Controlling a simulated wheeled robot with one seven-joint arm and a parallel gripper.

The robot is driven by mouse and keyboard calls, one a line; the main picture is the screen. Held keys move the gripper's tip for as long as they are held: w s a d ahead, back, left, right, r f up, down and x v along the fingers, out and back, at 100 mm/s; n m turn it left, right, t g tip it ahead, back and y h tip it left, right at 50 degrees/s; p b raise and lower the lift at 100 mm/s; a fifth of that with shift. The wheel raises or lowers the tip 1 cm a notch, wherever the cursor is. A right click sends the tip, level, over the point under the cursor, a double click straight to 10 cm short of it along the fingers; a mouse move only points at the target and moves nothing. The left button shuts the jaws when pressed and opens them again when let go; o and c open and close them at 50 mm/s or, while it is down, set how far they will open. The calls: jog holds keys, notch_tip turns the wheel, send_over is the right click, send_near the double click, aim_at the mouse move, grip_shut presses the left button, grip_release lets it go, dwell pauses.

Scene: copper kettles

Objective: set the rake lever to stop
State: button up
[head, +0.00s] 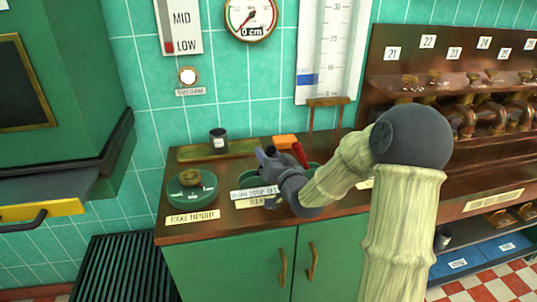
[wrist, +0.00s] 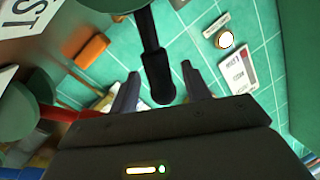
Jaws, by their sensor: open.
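The rake lever shows in the wrist view as a dark rod with a thick black knob (wrist: 158,77). In the head view its label plates (head: 255,192) lie on the wooden counter, the lower one partly hidden by my arm. My gripper (head: 267,160) is over the lever's place there and hides most of it. In the wrist view my gripper (wrist: 160,88) is open, with one finger on each side of the black knob. Gaps show between knob and fingers, so the jaws are not closed on it. The lever's exact setting cannot be read.
A red lever (head: 300,154) stands just right of my gripper. A green rake height dial (head: 191,187) is at left. A dark cup (head: 218,140) and an orange block (head: 286,141) are behind.

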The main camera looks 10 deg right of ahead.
jog(key=shift+w+a, duration=0.1)
jog(key=shift+w, duration=0.35)
grip_shut()
